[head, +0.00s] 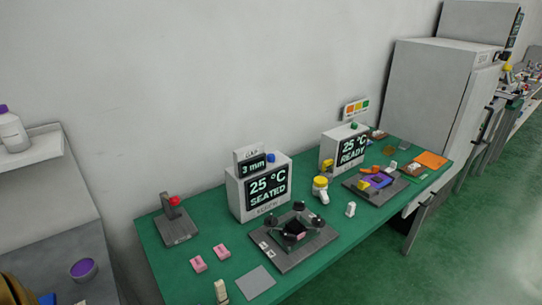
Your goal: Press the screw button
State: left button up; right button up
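No button carries a label I can read as "screw". The nearer white display box (259,188) reads "25 °C SEATED" and has a blue button (271,158) on top, beside a small "3 mm" display (252,165). The farther white display box (345,148) reads "25 °C READY", with a green button (354,125) on top and a yellow button (327,163) at its left side. A red knob (173,201) tops a grey stand (178,228) at the left of the green table.
A dark fixture plate (275,260) with black knobs lies before the nearer box. A second fixture (376,183) lies before the farther box. Pink blocks (198,264), a grey square (255,281) and a yellow-topped part (320,187) lie on the green table (160,270). A white cabinet (430,90) stands behind.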

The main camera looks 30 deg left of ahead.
pick_arm(q)
grip_shut()
dwell(1.5)
